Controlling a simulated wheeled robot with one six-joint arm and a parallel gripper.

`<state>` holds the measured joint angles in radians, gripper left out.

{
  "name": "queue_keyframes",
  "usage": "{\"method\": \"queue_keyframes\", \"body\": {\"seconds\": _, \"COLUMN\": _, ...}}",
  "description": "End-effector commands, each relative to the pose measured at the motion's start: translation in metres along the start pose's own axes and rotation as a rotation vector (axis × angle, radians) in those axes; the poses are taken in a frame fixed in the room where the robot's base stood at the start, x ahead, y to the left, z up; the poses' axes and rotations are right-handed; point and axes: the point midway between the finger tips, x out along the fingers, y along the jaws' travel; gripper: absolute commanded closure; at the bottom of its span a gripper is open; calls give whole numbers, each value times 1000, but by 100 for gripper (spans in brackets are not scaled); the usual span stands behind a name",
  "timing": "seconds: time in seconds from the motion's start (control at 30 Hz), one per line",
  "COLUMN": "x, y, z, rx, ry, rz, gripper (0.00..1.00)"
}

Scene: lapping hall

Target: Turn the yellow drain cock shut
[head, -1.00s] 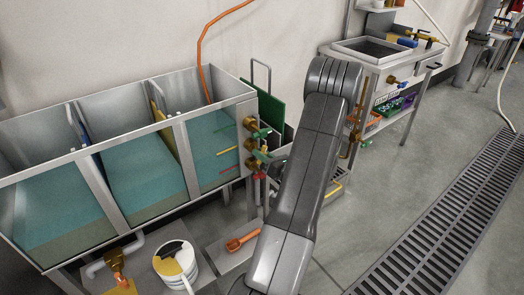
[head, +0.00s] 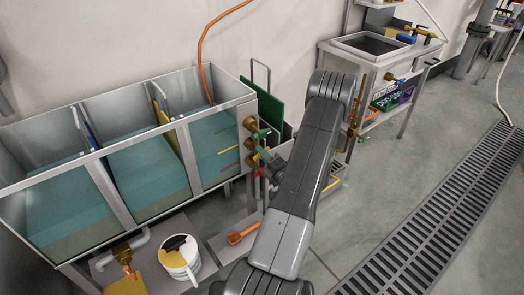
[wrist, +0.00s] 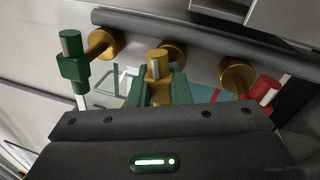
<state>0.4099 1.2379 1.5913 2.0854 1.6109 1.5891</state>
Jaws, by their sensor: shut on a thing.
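Three cocks with brass bodies stick out of the right end of the clear-fronted tank (head: 240,105). In the wrist view the yellow drain cock (wrist: 156,68) is in the middle, with a green-handled cock (wrist: 72,65) to its left and a red-handled cock (wrist: 263,94) to its right. The green fingers of my gripper (wrist: 158,90) lie on both sides of the yellow handle and are shut on it. The lower part of the handle is hidden behind the gripper body. In the head view my arm partly covers this spot, and the yellow handle is hard to make out.
A white bucket (head: 179,262) and an orange tool (head: 242,234) stand low in front of the tank. A green board (head: 268,108) leans behind the cocks. A sink bench (head: 375,55) stands at the back right. A floor grating (head: 440,215) runs along the right.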

Motion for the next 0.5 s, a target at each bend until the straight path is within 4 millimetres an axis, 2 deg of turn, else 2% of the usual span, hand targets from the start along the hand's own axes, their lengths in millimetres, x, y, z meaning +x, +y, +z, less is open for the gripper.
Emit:
{"method": "queue_keyframes", "body": {"seconds": 0.2, "x": 0, "y": 0, "z": 0, "rx": 141, "ry": -29, "rz": -1, "gripper": 100}}
{"method": "queue_keyframes", "body": {"seconds": 0.5, "x": 0, "y": -1, "z": 0, "rx": 244, "ry": -49, "rz": -1, "gripper": 100}}
